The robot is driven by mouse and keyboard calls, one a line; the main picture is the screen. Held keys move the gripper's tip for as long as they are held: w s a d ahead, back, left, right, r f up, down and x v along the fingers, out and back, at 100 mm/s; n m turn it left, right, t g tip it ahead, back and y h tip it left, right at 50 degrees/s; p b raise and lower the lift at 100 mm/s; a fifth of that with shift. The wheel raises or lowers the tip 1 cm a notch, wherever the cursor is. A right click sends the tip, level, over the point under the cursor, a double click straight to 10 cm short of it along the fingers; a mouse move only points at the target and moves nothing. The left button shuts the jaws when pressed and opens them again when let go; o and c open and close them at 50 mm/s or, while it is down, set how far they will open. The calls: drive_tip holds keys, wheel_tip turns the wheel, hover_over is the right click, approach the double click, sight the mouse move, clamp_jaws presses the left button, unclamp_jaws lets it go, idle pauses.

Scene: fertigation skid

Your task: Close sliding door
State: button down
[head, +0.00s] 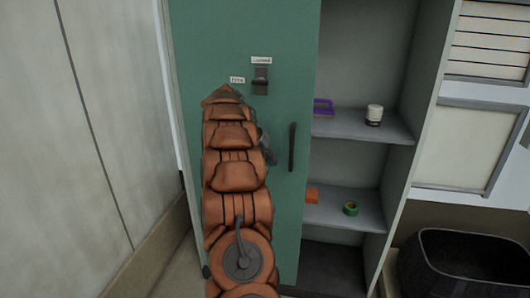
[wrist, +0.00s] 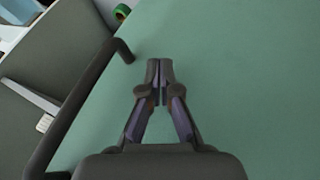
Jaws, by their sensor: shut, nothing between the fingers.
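The green sliding door (head: 220,50) covers the left part of a grey cabinet, and the right part stands open. Its dark vertical bar handle (head: 292,147) is near the door's right edge. In the wrist view the handle (wrist: 88,100) runs along the left, beside my gripper (wrist: 159,66). My gripper's fingers are together and empty, in front of the green door panel (wrist: 250,60); I cannot tell if they touch it. In the head view my orange arm hides most of the gripper; only a dark part of it shows left of the handle.
Open shelves (head: 350,128) hold a purple item (head: 323,106), a white jar (head: 374,115), an orange block (head: 312,195) and a green tape roll (head: 350,208). A dark latch (head: 260,80) with small labels is on the door. A black bin (head: 450,265) stands at right; a wall (head: 90,120) is left.

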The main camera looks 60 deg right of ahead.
sight(283, 163)
drive_tip(key=shift+s+d+f, duration=0.15)
drive_tip(key=shift+s+d, duration=0.05)
drive_tip(key=shift+s, duration=0.45)
drive_tip(key=shift+s+d+f, duration=0.15)
drive_tip(key=shift+s+f, duration=0.05)
drive_tip(key=shift+s, duration=0.4)
drive_tip(key=shift+s+d+f, duration=0.15)
drive_tip(key=shift+s+d, duration=0.05)
drive_tip(key=shift+s, duration=0.45)
